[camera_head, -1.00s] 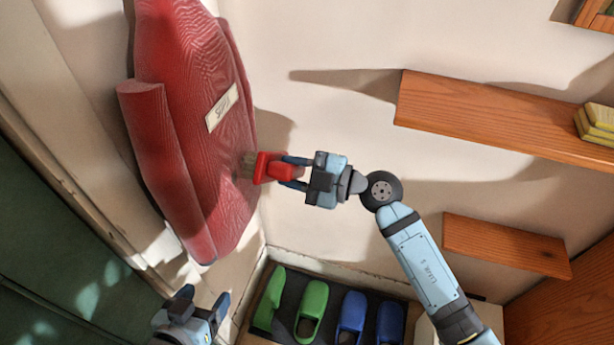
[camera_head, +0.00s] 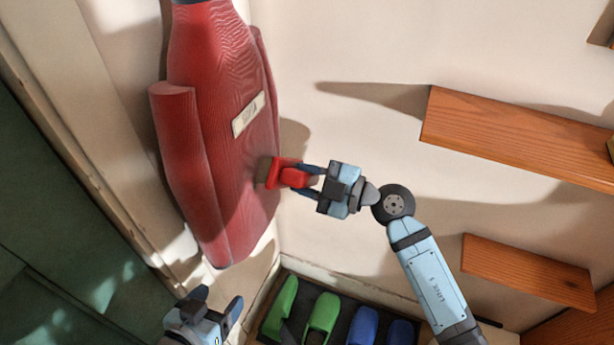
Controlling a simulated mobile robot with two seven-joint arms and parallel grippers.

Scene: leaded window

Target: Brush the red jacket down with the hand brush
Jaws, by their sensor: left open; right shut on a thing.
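The red jacket (camera_head: 215,150) hangs against the wall at the upper left, with a pale label (camera_head: 248,115) on its front. My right gripper (camera_head: 312,180) is shut on the red hand brush (camera_head: 289,174). The brush's brownish bristles (camera_head: 264,171) point left and meet the jacket's lower right side in the picture; whether they press on the cloth I cannot tell. My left gripper (camera_head: 217,306) is open and empty at the bottom, below the jacket's hem and apart from it.
A tray with green clogs (camera_head: 321,318) and blue clogs (camera_head: 364,325) lies on the floor at the bottom middle. Wooden shelves (camera_head: 520,135) and (camera_head: 528,270) project at the right. A green door (camera_head: 60,220) stands at the left. The wall between jacket and shelves is bare.

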